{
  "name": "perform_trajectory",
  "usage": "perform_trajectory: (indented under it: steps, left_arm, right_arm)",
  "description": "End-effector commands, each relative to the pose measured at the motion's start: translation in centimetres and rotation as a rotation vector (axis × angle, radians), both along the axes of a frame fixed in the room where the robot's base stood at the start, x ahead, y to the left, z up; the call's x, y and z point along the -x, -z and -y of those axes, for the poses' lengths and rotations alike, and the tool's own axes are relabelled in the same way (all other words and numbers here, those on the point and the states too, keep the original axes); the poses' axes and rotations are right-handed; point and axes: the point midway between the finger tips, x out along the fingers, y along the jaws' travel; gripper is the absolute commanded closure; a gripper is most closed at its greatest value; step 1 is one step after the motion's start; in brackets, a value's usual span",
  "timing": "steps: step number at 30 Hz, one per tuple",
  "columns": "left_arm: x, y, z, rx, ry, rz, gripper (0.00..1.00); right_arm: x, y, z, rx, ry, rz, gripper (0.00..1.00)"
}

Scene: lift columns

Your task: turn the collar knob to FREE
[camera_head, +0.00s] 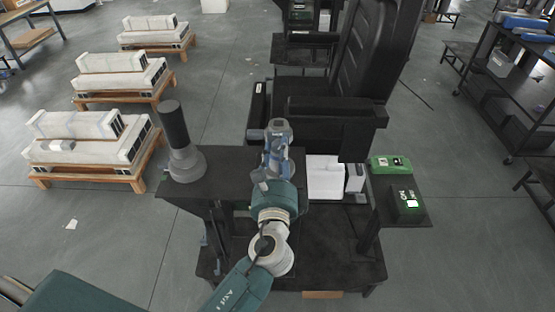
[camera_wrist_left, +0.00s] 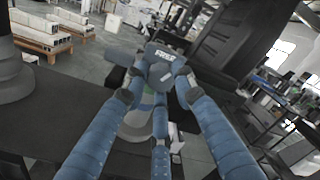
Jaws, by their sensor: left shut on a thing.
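The collar knob (camera_wrist_left: 160,62) is a dark grey piece with small white lettering, too blurred to read surely. It stands over a pale grey base on the dark table. My left gripper (camera_wrist_left: 158,85) has its blue fingers around the knob, shut on it. In the head view my left gripper (camera_head: 277,150) is over the table's middle, and the grey knob top (camera_head: 278,126) shows just beyond it. The fingers partly hide the knob and its base. My right gripper is in neither view.
A dark column with a grey flared base (camera_head: 186,165) stands left on the dark table (camera_head: 222,180). A tall black structure (camera_head: 375,60) rises behind. A green box (camera_head: 391,165) and a black box with a lit display (camera_head: 405,201) sit right. Pallets (camera_head: 95,175) stand far left.

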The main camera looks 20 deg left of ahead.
Motion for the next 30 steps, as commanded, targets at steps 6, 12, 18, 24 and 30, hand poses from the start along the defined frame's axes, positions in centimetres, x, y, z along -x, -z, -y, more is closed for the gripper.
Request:
perform_trajectory:
  steps: [6,12,18,24,30]
  left_arm:
    - [0.0,0.4,0.0,0.190,-0.001,0.055,1.00]
    - [0.0,0.2,0.0,0.327,-0.001,0.095,1.00]
    - [0.0,0.1,0.0,0.417,0.000,0.120,1.00]
    - [0.0,0.0,0.0,0.464,0.000,0.135,1.00]
    - [0.0,-0.1,0.0,0.478,0.000,0.139,1.00]
  right_arm:
    - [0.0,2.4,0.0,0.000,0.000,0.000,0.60]
    - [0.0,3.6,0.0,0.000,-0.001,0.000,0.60]
    - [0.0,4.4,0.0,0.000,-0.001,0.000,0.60]
    - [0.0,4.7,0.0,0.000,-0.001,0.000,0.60]
    - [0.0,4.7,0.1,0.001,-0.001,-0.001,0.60]
